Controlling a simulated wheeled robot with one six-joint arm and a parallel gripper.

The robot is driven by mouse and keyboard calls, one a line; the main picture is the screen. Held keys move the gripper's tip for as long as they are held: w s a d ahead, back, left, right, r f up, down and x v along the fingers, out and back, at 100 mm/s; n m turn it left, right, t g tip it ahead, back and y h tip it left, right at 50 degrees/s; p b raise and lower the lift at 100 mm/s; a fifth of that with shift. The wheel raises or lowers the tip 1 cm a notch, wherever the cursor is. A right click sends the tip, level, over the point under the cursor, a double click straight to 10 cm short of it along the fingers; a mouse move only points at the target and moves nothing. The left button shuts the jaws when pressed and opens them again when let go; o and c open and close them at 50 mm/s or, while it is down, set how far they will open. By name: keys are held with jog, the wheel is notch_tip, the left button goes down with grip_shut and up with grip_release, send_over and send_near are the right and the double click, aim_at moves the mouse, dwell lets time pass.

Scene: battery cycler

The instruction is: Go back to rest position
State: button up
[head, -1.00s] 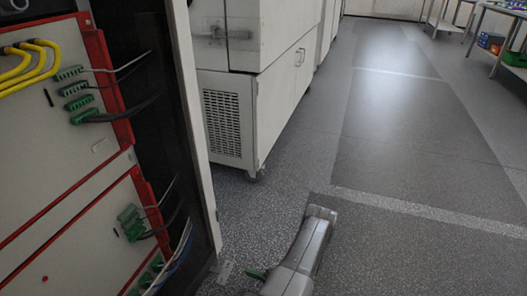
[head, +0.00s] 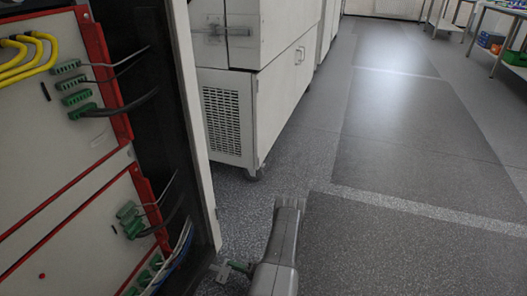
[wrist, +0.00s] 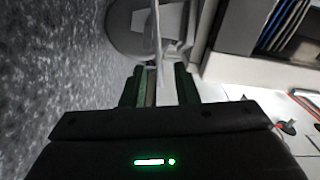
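My gripper (wrist: 160,82) shows in the wrist view with two dark green fingers standing apart, a gap between them. A thin pale strip (wrist: 158,45) lies in line with the gap; I cannot tell how far beyond the fingertips it is, and no grip on it shows. In the head view my grey arm reaches up from the bottom edge, and a small green part of my gripper (head: 240,267) shows to its left, low beside the cabinet's edge. The rest of my gripper is hidden by the arm or the picture edge.
A rack cabinet (head: 80,180) with red-edged modules, green connectors and yellow cables (head: 25,55) stands close on the left. A white wheeled cabinet (head: 250,110) stands behind it. The grey floor (head: 410,150) on the right is clear up to the far shelves.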

aim_at(226, 262)
jog(key=b+x, duration=0.1)
jog(key=x, duration=0.3)
jog(key=shift+a, duration=0.2)
jog(key=shift+w+a, duration=0.1)
jog(key=shift+f+m, duration=0.25)
jog(key=shift+m, duration=0.65)
jog(key=shift+f+m, duration=0.25)
jog(key=shift+m, duration=0.65)
